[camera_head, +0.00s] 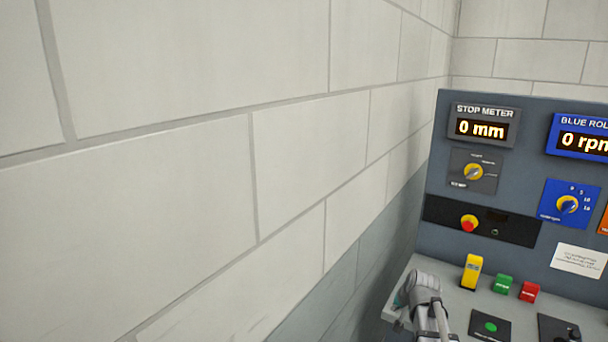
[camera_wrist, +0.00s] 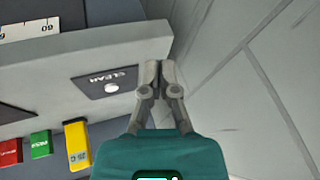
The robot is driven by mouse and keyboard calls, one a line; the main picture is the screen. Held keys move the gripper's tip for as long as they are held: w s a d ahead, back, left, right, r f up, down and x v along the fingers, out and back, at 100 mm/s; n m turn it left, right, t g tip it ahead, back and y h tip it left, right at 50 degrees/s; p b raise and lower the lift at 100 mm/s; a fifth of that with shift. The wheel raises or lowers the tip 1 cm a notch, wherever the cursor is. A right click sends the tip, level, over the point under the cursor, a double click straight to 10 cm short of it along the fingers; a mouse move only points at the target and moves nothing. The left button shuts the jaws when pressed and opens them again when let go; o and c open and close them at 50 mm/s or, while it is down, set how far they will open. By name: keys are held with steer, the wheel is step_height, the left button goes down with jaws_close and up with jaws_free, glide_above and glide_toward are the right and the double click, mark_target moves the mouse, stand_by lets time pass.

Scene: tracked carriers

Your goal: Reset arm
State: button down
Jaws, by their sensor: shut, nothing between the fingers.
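My gripper (camera_wrist: 160,68) shows in the wrist view with its two grey fingers together and nothing between them. It hangs near the end of the grey console shelf (camera_wrist: 190,32), beside the plate marked CLEAR (camera_wrist: 108,86). In the head view my arm shows at the bottom, over the left end of the shelf. The fingertips cannot be made out clearly there.
A control panel (camera_head: 440,190) carries a STOP METER display (camera_head: 482,128) reading 0 mm and a red button (camera_head: 468,224). Yellow (camera_head: 471,272), green (camera_head: 502,285) and red (camera_head: 529,292) switches stand on the shelf. A block wall (camera_head: 290,150) runs close along the left.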

steer(key=s+a+n+g, duration=0.2)
steer(key=s+a, duration=0.3)
steer(key=s, duration=0.3)
steer(key=s+a+n+g+h+p, duration=0.1)
steer(key=s+a+n+g, duration=0.2)
steer(key=s+a, duration=0.3)
steer(key=shift+s+f+g, duration=0.3)
steer(key=shift+s+f, duration=0.05)
steer(key=shift+s, duration=1.45)
steer(key=shift+a, duration=0.1)
